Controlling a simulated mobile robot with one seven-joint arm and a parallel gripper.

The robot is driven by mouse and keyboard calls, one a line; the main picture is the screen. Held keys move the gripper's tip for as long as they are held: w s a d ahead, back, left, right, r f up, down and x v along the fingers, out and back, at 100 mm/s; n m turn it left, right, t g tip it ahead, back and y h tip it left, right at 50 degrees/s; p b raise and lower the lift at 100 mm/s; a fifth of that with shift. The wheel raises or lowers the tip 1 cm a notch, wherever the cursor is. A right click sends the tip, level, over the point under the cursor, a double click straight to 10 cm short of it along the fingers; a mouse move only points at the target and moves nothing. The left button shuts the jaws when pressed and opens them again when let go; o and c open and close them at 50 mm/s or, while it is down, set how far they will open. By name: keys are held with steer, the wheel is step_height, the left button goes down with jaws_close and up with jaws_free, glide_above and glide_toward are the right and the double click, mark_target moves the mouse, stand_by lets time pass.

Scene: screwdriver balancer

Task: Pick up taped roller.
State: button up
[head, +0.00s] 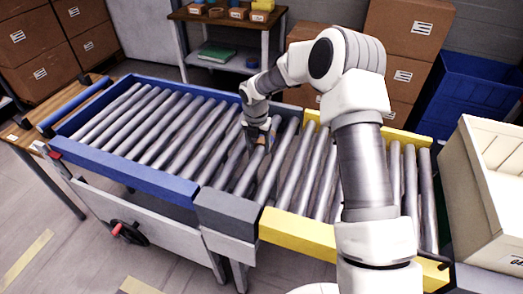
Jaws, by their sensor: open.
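My gripper (258,147) is low over the conveyor, near the joint between the blue-framed and yellow-framed sections, pointing down at a grey metal roller (249,173). The jaws are open. Whether the fingers touch or straddle the roller is too small to tell.
The blue-framed section (140,172) and yellow-framed section (318,255) hold several parallel rollers close around my gripper. A cream crate (484,200) stands at the right, with a blue bin (475,85) behind. Cardboard boxes (415,40) and a shelf (228,18) stand at the back.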

mark_target(259, 149)
steer(key=f, duration=0.2)
steer(key=w+f, duration=0.1)
steer(key=f, duration=0.2)
steer(key=shift+w+d, duration=0.15)
steer(key=shift+d, duration=0.05)
jaws_close()
steer(key=shift+r, duration=0.1)
